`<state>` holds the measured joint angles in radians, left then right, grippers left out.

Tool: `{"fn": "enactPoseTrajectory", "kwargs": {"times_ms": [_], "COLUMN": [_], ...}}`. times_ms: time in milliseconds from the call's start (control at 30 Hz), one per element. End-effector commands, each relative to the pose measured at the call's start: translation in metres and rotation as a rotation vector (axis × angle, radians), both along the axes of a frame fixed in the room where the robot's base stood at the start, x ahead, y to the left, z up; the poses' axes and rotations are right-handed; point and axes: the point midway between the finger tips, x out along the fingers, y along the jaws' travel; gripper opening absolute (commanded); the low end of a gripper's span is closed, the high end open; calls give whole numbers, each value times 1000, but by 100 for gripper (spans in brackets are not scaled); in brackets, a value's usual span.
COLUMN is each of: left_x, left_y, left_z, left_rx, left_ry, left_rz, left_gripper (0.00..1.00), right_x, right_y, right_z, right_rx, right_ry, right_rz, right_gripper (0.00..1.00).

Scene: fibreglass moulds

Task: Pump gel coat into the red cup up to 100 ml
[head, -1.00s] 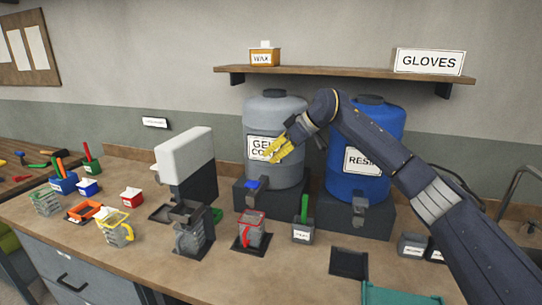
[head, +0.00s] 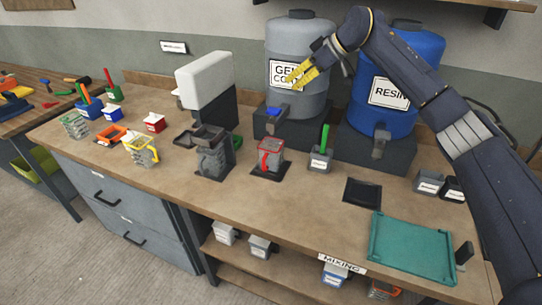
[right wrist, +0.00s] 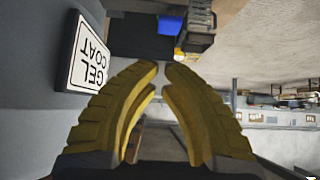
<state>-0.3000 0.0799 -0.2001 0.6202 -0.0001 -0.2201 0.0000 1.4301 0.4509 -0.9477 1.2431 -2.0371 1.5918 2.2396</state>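The red cup (head: 270,155) is a clear grey measuring cup with red rim and handle, upright on a dark pad in front of the gel coat drum. Its fill level is too small to read. The grey gel coat drum (head: 299,45) stands on a dark block and has a blue-topped tap (head: 277,112) above and behind the cup. The tap's blue part (right wrist: 170,25) also shows in the right wrist view. My right gripper (head: 291,84), with yellow fingers, is in front of the drum's label, above the tap. Its fingertips (right wrist: 161,66) nearly meet, with nothing between them. My left gripper is not in view.
A blue resin drum (head: 425,55) stands right of the gel coat drum. A white-topped dispenser (head: 205,80) is left of it. A yellow-rimmed cup (head: 143,150) and small boxes are further left. A teal tray (head: 412,250) lies at the front right. The bench front is clear.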

Motion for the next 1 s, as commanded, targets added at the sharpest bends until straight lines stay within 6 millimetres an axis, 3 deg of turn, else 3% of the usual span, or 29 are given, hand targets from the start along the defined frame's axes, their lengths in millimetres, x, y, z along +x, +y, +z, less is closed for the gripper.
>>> {"fn": "enactPoseTrajectory", "kwargs": {"times_ms": [333, 667, 1000], "left_x": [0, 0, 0], "left_y": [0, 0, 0], "left_z": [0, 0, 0], "left_rx": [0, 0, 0], "left_ry": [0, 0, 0], "left_rz": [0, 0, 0], "left_gripper": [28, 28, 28], "right_x": [-13, -11, 2], "right_y": [-1, 2, 32], "right_z": [37, 33, 0], "right_rx": [0, 0, 1], "right_ry": [0, 2, 4], "right_rz": [0, 0, 1], "right_gripper": [0, 0, 0]}}
